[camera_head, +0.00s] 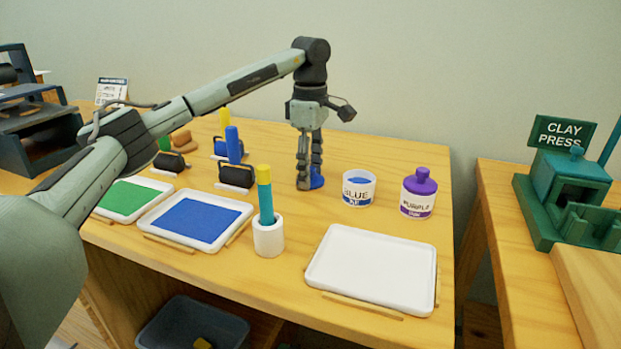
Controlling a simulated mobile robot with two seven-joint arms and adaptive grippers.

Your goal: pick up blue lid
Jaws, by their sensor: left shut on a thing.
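The blue lid (317,181) is at the fingertips of my left gripper (308,184), at table height to the left of the blue paint jar. My left gripper points straight down and is shut on the lid; its fingers hide part of it. I cannot tell whether the lid touches the table. The blue jar (358,190) is open, with blue paint showing inside. My right gripper is not in view.
A purple jar (419,196) with its lid on stands right of the blue jar. An empty white tray (374,304), a blue paint tray (153,229), a green paint tray (106,213) and a white cup (268,241) stand in front. A clay press (570,195) is on the right table.

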